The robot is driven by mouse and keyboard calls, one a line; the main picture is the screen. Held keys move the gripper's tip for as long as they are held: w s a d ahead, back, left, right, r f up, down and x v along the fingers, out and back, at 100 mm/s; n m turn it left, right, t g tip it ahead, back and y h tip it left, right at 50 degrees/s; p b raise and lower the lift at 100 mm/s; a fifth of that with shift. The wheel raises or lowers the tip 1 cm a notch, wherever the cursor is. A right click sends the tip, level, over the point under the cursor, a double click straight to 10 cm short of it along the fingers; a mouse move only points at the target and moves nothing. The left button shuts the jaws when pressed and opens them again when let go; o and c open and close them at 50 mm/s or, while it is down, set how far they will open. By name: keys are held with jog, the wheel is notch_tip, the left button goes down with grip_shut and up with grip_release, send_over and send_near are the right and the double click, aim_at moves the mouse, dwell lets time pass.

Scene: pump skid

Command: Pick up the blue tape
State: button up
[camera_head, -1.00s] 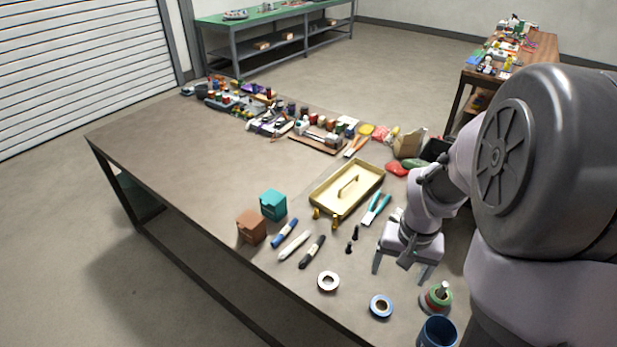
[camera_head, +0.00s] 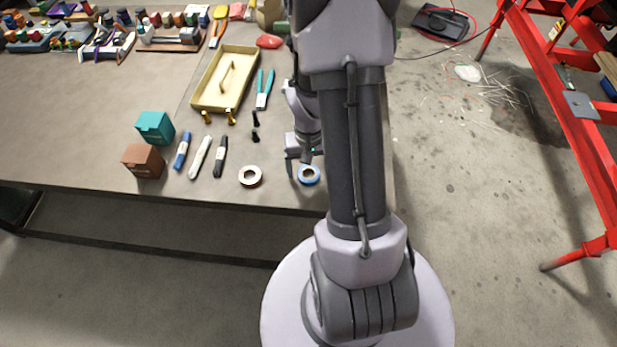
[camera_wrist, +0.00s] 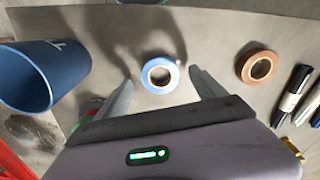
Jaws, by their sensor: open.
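The blue tape (camera_head: 309,174) is a ring lying flat on the table near its front edge, partly beside my arm in the head view. In the wrist view the blue tape (camera_wrist: 160,74) lies ahead of my gripper, between the lines of its two fingers. My gripper (camera_wrist: 160,84) is open and empty, with one finger on each side of the tape. In the head view my gripper (camera_head: 303,160) is just behind the tape, and my arm hides part of it. I cannot tell its exact height above the table.
A blue cup (camera_wrist: 42,76) stands on the other side. Markers (camera_head: 220,156), pliers (camera_head: 265,88) and a yellow tray (camera_head: 205,100) lie farther off. A red frame (camera_head: 575,110) stands at right.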

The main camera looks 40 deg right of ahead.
notch_tip(320, 180, down, 2)
jog(key=shift+f, duration=0.1)
